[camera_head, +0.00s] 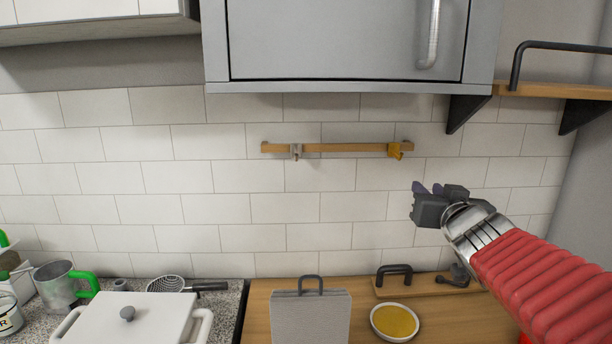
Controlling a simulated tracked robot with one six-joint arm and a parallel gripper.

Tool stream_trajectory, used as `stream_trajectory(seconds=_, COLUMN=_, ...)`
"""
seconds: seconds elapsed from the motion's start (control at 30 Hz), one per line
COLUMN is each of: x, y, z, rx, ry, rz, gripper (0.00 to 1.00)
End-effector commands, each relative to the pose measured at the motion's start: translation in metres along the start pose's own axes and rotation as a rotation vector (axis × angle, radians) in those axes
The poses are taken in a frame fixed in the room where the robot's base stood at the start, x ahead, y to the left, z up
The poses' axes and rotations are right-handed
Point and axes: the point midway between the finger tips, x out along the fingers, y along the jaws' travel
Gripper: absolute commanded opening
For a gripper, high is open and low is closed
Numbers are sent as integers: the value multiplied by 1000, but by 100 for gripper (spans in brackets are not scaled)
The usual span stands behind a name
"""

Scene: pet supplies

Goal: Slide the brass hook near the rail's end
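A wooden rail (345,148) runs level along the white tiled wall, below the grey cabinet. The brass hook (395,151) sits on the rail close to its right end. A grey metal hook (296,152) sits on the rail near its left end. My gripper (418,204) is at the right of the picture, below and to the right of the brass hook and apart from it. It points left toward the wall. Its fingers are dark and small here, and the gap between them cannot be made out.
A grey wall cabinet (345,40) hangs above the rail. A wooden shelf (560,91) with black brackets juts out at upper right. Below stand a white pot (125,325), a grey board with a handle (311,318) and a yellow-filled bowl (395,321). The wall beneath the rail is clear.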

Motion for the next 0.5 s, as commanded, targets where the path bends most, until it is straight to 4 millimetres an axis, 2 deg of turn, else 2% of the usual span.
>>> stream_trajectory(seconds=0.2, x=-15, y=38, z=56, rx=-60, ry=-185, rz=152, gripper=26)
stream_trajectory(seconds=0.33, x=-34, y=49, z=88, rx=-85, ry=-302, rz=212, gripper=26)
stream_trajectory(seconds=0.5, x=-66, y=51, z=128, rx=-109, ry=-462, rz=252, gripper=26)
